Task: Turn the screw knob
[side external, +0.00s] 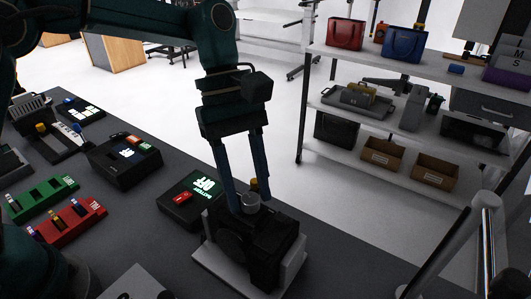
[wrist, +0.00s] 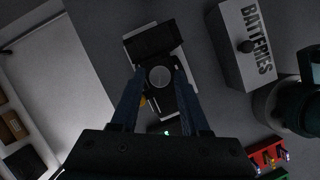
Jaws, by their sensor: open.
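The screw knob (side external: 250,201) is a round grey metal cap on top of a black device (side external: 268,245) that stands on a white plate (side external: 204,257). In the wrist view the knob (wrist: 159,76) is a grey disc between the two fingers. My gripper (side external: 249,206) points down with its long blue fingers open on either side of the knob. In the wrist view my gripper (wrist: 160,72) shows gaps between the fingers and the knob, so I see no clear contact. The exact fingertip height is hard to tell.
A black box with a green OFF display (side external: 205,184) stands close to the left of the device. A small yellow part (side external: 254,184) shows behind the fingers. A white BATTERIES box (wrist: 232,55) is at the upper right in the wrist view. Red (side external: 72,229) and green (side external: 42,198) trays lie further left.

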